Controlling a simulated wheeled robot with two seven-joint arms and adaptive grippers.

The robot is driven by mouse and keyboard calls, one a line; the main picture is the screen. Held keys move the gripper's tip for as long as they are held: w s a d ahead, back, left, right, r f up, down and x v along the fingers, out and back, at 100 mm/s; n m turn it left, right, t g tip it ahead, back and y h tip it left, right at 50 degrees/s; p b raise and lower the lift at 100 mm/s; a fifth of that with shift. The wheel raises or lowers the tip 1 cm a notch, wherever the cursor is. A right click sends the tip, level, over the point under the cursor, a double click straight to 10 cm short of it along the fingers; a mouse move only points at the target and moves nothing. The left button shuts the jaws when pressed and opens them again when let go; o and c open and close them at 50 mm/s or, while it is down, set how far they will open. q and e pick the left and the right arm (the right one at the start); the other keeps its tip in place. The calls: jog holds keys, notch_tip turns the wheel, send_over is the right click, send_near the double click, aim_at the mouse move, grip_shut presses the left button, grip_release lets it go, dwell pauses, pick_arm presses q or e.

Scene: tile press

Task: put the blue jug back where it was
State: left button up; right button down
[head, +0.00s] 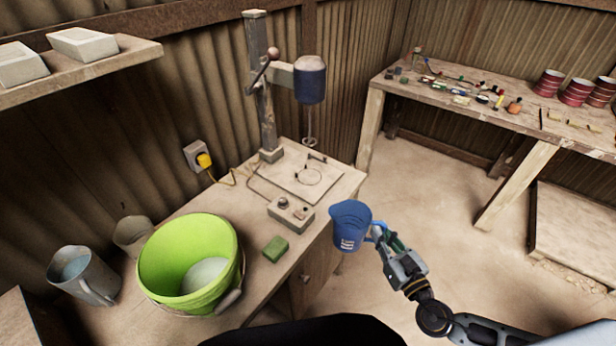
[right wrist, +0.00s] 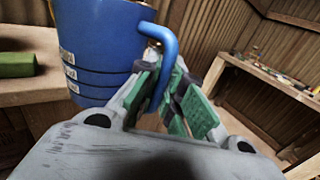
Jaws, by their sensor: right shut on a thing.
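The blue jug (head: 348,226) is held in the air just past the right edge of the workbench (head: 225,300) in the head view. My right gripper (head: 383,240) is shut on its handle, on the jug's right side. In the right wrist view the jug (right wrist: 100,45) fills the upper left, with its handle (right wrist: 168,60) between the green-padded fingers (right wrist: 165,95). The jug looks roughly upright, with white markings on its side. My left gripper does not show.
On the workbench stand a green bucket (head: 160,260) with pale contents, a metal jug (head: 95,285), a beige pot (head: 130,232), a green sponge (head: 276,248), a control box (head: 290,212) and a drill-like stand (head: 266,110). A cluttered table (head: 440,95) stands at the back right. Floor between is clear.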

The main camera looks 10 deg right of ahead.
aim_at(370, 217)
jog(key=shift+w+a, duration=0.15)
jog(key=shift+w, duration=0.65)
jog(key=shift+w+a, duration=0.1)
jog(key=shift+w, duration=0.7)
jog(key=shift+w+a, duration=0.9)
jog(key=shift+w, duration=3.8)
jog(key=shift+w+a, duration=0.95)
jog(key=shift+w, duration=3.8)
jog(key=shift+w+a, duration=0.9)
jog(key=shift+w, duration=3.8)
jog(key=shift+f+b, duration=0.1)
jog(key=shift+b, duration=0.2)
